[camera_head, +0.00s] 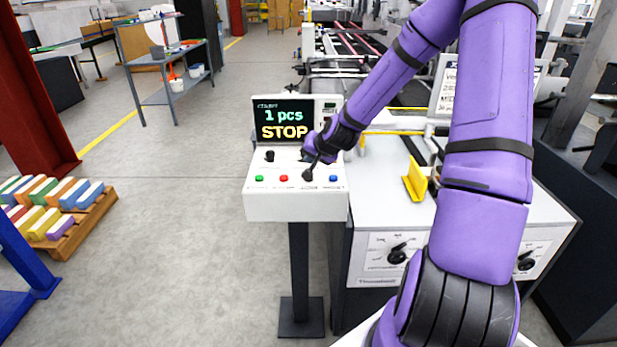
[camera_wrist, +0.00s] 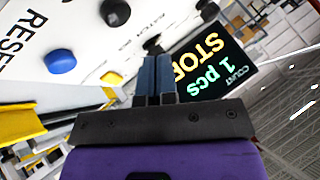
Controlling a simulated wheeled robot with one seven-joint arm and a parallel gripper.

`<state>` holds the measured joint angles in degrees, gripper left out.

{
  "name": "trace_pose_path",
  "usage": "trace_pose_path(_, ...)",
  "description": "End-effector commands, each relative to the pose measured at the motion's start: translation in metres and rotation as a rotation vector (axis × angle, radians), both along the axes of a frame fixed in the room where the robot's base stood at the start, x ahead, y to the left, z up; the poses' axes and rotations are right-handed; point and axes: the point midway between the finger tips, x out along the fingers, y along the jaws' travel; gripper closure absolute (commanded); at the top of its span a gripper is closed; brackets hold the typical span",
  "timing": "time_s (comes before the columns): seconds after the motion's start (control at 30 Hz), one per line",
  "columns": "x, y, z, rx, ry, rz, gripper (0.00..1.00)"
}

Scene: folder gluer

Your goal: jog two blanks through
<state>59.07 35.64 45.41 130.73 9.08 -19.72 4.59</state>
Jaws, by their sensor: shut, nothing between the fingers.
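The control panel (camera_head: 295,208) is a white box on a dark post, with a green button (camera_head: 259,178), a red button (camera_head: 284,178) and a blue button (camera_head: 333,178) along its front. The blue button (camera_wrist: 62,62) also shows in the wrist view beside the word RESET, with a round black control (camera_wrist: 115,12) near it. The display (camera_head: 284,121) reads "1 pcs" and "STOP". My gripper (camera_wrist: 155,65) is shut and empty, its tips over the panel near a dark knob (camera_wrist: 152,47). I cannot tell whether they touch. No blank is clearly visible.
The white machine table (camera_head: 375,215) with a yellow guide (camera_head: 414,180) and dial knobs stands right of the panel. Coloured stacks (camera_head: 45,222) lie on a wooden pallet at left. A grey shelf cart (camera_head: 165,95) stands behind. The floor left of the panel is clear.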

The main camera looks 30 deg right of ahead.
Motion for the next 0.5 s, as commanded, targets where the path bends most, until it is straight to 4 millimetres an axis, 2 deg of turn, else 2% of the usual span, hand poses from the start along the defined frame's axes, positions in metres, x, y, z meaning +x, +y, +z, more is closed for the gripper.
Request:
trace_pose_path(0.2, 0.000, 0.000, 0.017, -0.001, -0.001, -0.001, 1.00)
trace_pose_path(0.5, 0.000, 0.000, 0.021, 0.000, 0.000, 0.000, 1.00)
